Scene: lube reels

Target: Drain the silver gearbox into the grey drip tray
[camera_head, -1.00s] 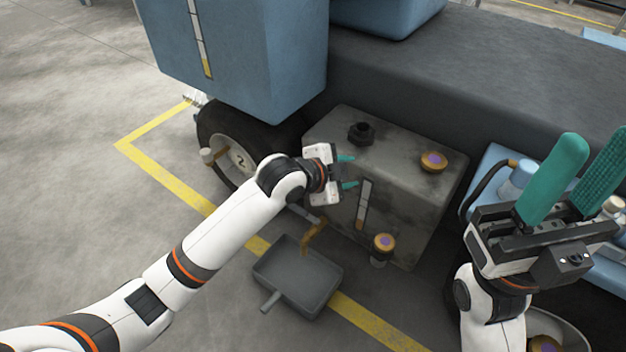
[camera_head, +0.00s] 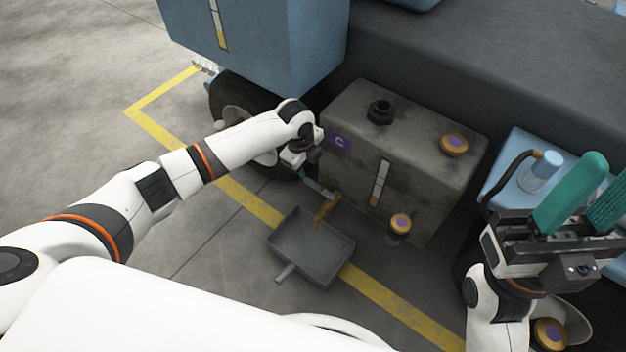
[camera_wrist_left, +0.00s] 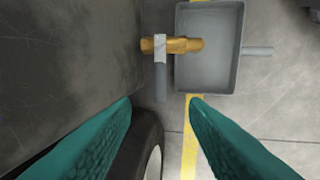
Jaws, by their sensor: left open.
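The silver gearbox (camera_head: 400,150) is a worn grey metal box with a purple "C" label, a sight gauge (camera_head: 380,183) and a black plug (camera_head: 380,112) on top. A brass drain tap (camera_head: 326,209) sticks out low over the grey drip tray (camera_head: 345,262) on the floor. In the left wrist view the tap (camera_wrist_left: 183,45) reaches over the tray (camera_wrist_left: 238,75), and its grey lever (camera_wrist_left: 161,80) lies crosswise to it. No oil shows in the tray. My left gripper (camera_head: 306,178) is open and empty near the lever's end. My right gripper (camera_head: 592,195) is open and empty, fingers up.
A wheel (camera_wrist_left: 150,150) lies close to the left fingers. A blue tank (camera_head: 255,40) hangs above the left arm. Brass caps with purple tops sit on the gearbox top (camera_head: 454,145) and low front (camera_head: 400,224). Open floor lies left.

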